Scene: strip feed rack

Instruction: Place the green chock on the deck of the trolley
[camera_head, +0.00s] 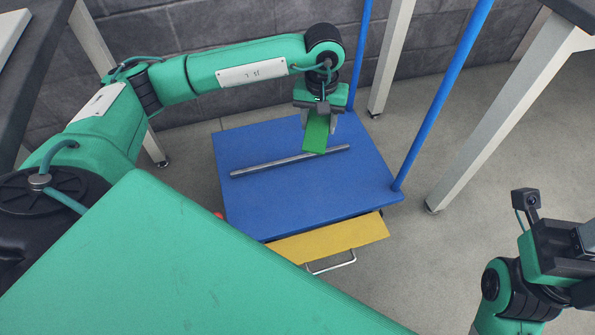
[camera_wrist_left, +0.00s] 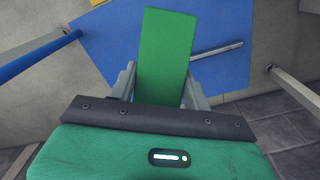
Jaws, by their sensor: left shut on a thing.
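The green chock (camera_head: 316,132) is a flat-faced green block between the fingers of my left gripper (camera_head: 319,118), which is shut on it. In the left wrist view the chock (camera_wrist_left: 165,58) extends out past the fingers of my left gripper (camera_wrist_left: 158,85). The blue deck (camera_head: 300,185) of the trolley lies below the chock. I cannot tell whether the chock touches the deck. My right arm shows at the lower right, but its fingertips are not clearly visible.
A grey bar (camera_head: 290,161) lies across the deck, close to the chock. Blue posts (camera_head: 440,95) rise at the trolley's right side. A yellow panel (camera_head: 330,240) with a wire handle (camera_head: 331,264) sticks out at the front. White table legs (camera_head: 500,120) stand at the right.

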